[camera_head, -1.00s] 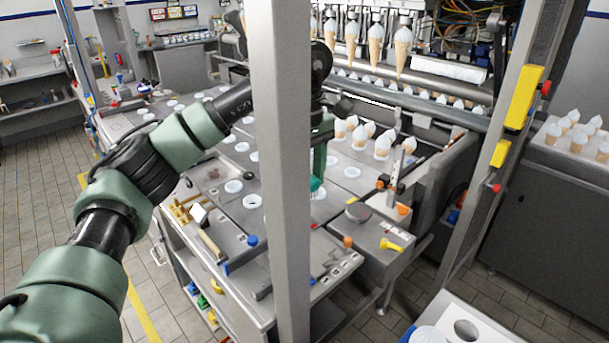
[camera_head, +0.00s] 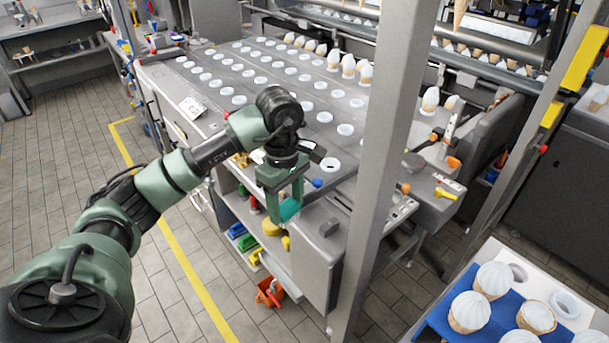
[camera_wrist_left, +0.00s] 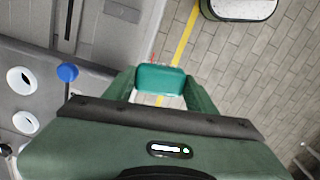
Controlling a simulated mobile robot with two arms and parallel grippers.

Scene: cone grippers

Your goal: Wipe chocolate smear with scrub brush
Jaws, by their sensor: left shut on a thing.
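My left gripper (camera_head: 284,212) is shut on a teal scrub brush (camera_head: 290,208). In the head view it hangs in front of the near edge of the grey worktable (camera_head: 335,186), with the shelves behind it. In the left wrist view the brush (camera_wrist_left: 160,79) sits between the green fingers of my left gripper (camera_wrist_left: 162,90), with floor tiles behind it. I cannot make out a chocolate smear in the current views; my left arm covers part of the table. My right gripper is out of view.
A grey post (camera_head: 385,150) stands right of my left gripper. White-ringed holes fill the tabletop, with a blue knob (camera_head: 317,183) near its edge. Coloured items lie on shelves below. A blue tray (camera_head: 440,318) with cones is at the lower right. Tiled floor is open at left.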

